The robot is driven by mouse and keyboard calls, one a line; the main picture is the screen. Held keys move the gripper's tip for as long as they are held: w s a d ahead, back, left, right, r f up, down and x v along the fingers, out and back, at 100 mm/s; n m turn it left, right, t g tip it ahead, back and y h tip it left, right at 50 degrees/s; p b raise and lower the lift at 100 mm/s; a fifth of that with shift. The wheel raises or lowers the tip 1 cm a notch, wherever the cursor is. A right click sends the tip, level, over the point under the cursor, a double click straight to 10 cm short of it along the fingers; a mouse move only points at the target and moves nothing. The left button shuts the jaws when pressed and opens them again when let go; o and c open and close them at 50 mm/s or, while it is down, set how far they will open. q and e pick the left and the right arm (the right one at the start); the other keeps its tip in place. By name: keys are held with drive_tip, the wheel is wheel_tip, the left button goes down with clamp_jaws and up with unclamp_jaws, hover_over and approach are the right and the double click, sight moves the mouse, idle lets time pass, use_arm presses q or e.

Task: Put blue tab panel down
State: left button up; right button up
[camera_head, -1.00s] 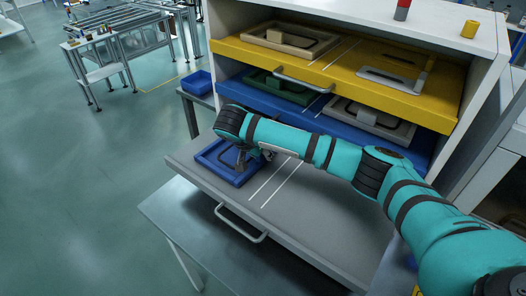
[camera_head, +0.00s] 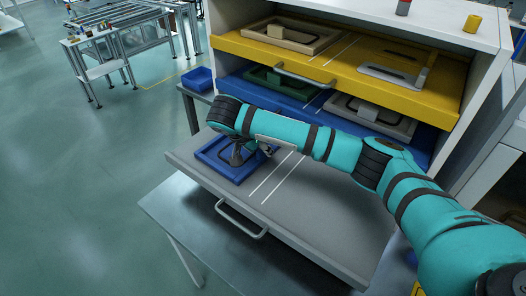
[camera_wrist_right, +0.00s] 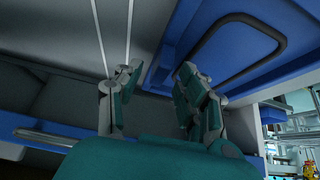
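The blue tab panel (camera_head: 214,164) lies flat in the left part of the open grey drawer (camera_head: 300,222), left of two white lines. It shows as a blue frame with a dark loop in the wrist view (camera_wrist_right: 225,66). My right gripper (camera_head: 248,157) is over the panel's right side. In the wrist view its two fingers (camera_wrist_right: 160,88) are spread apart, with the panel's near edge behind and between them and nothing clasped. My left gripper is not in view.
Above are a blue drawer (camera_head: 318,106) with green and grey panels and a yellow drawer (camera_head: 330,68) with beige and grey panels. The grey drawer has a front handle (camera_head: 240,222). The grey drawer is bare right of the white lines.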

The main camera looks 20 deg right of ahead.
drive_tip(key=v, duration=0.9)
drive_tip(key=shift+c, duration=0.4)
idle(0.6)
